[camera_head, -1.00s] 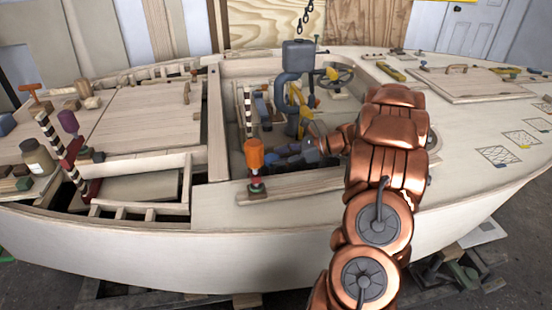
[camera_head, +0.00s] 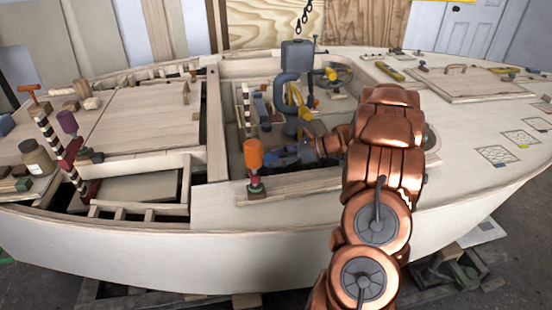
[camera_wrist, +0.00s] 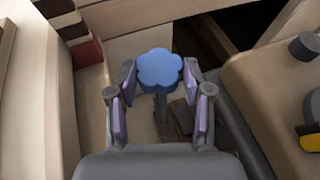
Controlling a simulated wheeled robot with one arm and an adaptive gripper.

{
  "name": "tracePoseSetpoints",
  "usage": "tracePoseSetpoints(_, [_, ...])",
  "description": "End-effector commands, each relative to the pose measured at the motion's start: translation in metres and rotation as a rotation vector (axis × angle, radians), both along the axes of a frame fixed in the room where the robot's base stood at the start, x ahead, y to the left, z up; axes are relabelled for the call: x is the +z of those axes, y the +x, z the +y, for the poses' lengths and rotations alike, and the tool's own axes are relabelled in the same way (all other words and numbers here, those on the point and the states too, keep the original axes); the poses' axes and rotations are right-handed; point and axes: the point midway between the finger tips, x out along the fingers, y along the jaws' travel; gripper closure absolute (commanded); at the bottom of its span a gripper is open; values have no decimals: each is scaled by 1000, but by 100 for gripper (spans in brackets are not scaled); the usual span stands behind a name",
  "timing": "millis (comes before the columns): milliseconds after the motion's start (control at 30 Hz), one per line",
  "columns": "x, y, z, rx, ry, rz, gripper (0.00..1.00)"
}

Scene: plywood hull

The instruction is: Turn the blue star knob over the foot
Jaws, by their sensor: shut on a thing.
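The blue star knob (camera_wrist: 160,70) shows in the wrist view as a rounded, lobed head on a grey stem (camera_wrist: 166,120). My gripper (camera_wrist: 160,82) has one purple-padded finger on each side of the knob and is shut on it. The foot under the stem is mostly hidden in shadow and by my gripper. In the head view, my gripper (camera_head: 290,155) is down inside the boat's open well, below the grey pump-like post (camera_head: 290,90). I cannot make out the knob clearly there.
The wooden well wall (camera_wrist: 62,110) stands close on the left in the wrist view, and a tan block (camera_wrist: 260,95) on the right.

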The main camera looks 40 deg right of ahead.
Motion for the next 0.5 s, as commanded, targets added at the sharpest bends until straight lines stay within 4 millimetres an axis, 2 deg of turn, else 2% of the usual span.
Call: tracePoseSetpoints(500, [4,2,-3,-79,-5,-7,100])
